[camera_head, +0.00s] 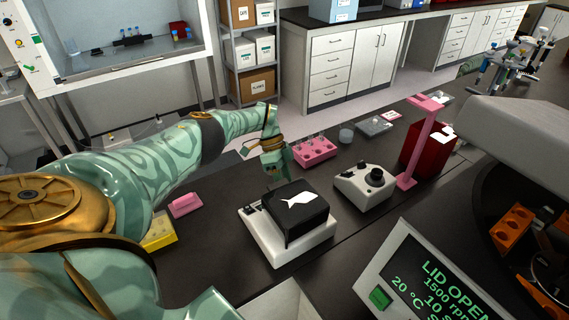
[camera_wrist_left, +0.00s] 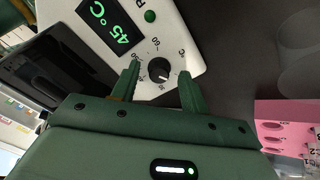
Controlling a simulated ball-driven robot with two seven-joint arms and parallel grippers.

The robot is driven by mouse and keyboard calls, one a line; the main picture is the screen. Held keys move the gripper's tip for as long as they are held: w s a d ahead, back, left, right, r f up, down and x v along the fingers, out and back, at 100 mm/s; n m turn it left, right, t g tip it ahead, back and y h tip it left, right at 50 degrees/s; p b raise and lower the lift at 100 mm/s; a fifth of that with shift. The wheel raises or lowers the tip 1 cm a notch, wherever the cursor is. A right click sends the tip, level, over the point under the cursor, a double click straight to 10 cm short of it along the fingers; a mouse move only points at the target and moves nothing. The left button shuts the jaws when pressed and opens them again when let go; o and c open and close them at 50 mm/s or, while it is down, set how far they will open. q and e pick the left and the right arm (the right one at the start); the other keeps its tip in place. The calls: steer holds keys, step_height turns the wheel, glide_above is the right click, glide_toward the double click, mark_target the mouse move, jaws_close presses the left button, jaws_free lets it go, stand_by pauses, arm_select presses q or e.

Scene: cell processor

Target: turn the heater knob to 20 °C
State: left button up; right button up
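The heater (camera_head: 309,245) is a white box with a black block on top bearing a white mark. Its knob is hidden in the head view. In the left wrist view the heater's white panel (camera_wrist_left: 185,40) shows a black knob (camera_wrist_left: 159,69) with a pale pointer line and a scale around it. The heater's display (camera_wrist_left: 112,27) reads 45 °C in green. My left gripper (camera_head: 277,172) is at the far side of the heater. In the left wrist view its fingers (camera_wrist_left: 159,78) are open, one either side of the knob, with gaps visible. My right gripper is out of view.
A pink tube rack (camera_head: 315,152) stands just beyond my left gripper. A white device with a dark knob (camera_head: 375,177) is right of the heater. A centrifuge screen (camera_head: 432,280) reads "LID OPEN". A yellow rack (camera_head: 160,232) and pink block (camera_head: 186,204) lie left.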

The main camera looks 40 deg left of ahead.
arm_select(q)
steer(key=b+v, duration=0.8)
steer(key=v, duration=0.8)
steer(key=shift+b, duration=0.3)
